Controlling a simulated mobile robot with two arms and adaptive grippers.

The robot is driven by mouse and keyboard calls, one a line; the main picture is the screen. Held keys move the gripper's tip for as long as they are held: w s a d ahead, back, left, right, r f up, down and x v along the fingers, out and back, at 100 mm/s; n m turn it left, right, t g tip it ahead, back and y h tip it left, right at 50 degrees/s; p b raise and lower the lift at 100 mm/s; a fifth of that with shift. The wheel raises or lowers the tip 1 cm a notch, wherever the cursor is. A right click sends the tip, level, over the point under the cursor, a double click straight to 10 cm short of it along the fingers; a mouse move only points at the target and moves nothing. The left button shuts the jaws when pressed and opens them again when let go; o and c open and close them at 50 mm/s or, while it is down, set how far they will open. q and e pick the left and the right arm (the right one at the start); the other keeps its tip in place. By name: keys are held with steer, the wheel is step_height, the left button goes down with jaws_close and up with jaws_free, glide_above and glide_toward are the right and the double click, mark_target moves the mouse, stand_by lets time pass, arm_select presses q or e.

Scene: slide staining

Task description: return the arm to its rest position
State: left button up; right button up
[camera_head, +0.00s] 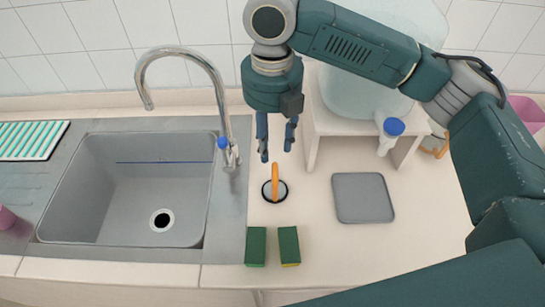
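My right gripper (277,146) points down over the counter, just above and behind a small dark round item with an upright orange handle (275,183). Its two dark fingers are apart and nothing shows between them. The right arm comes in from the right and bends over at the top of the view. My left gripper is not in view.
A sink (180,180) with a curved faucet (190,55) lies left. Two green sponges (256,246) stand near the front edge. A grey square mat (362,197) lies right. A white stand (312,130) carries a large translucent container (350,95) with a blue-capped tap (393,127).

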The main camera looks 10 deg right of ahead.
steer(key=shift+r, duration=0.6)
